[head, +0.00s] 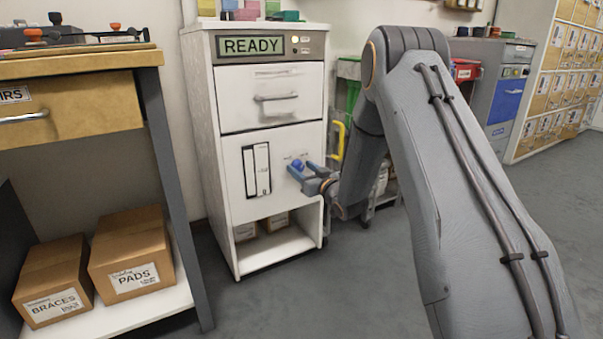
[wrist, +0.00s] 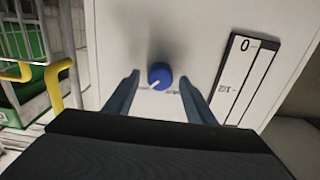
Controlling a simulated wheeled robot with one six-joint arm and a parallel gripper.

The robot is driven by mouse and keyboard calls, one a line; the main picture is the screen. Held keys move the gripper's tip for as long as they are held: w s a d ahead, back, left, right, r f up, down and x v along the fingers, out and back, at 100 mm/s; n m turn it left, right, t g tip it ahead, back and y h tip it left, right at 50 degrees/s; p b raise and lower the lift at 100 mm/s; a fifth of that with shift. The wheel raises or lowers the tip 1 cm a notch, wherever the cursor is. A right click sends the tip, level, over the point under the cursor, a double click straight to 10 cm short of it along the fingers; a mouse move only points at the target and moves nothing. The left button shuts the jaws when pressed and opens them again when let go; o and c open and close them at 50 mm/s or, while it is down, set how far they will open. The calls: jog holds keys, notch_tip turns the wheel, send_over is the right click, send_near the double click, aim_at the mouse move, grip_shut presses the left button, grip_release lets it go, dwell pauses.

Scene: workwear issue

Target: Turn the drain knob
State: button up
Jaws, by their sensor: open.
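My gripper (wrist: 158,82) is open, with one finger on each side of the knob and gaps showing on both sides. I cannot tell how far the fingertips are from the panel. Small lettering by the knob is partly hidden and too small to read.
A level gauge (wrist: 247,80) is beside the knob. The cabinet has a drawer (head: 272,97) and a display reading READY (head: 252,46). A yellow handle (head: 337,140) stands to the right. A workbench (head: 75,65) with boxes below is at left. Grey floor is clear in front.

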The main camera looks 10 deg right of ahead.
jog(key=shift+w+a, duration=0.1)
jog(key=shift+w, duration=0.25)
jog(key=c, duration=1)
jog(key=shift+c, duration=0.2)
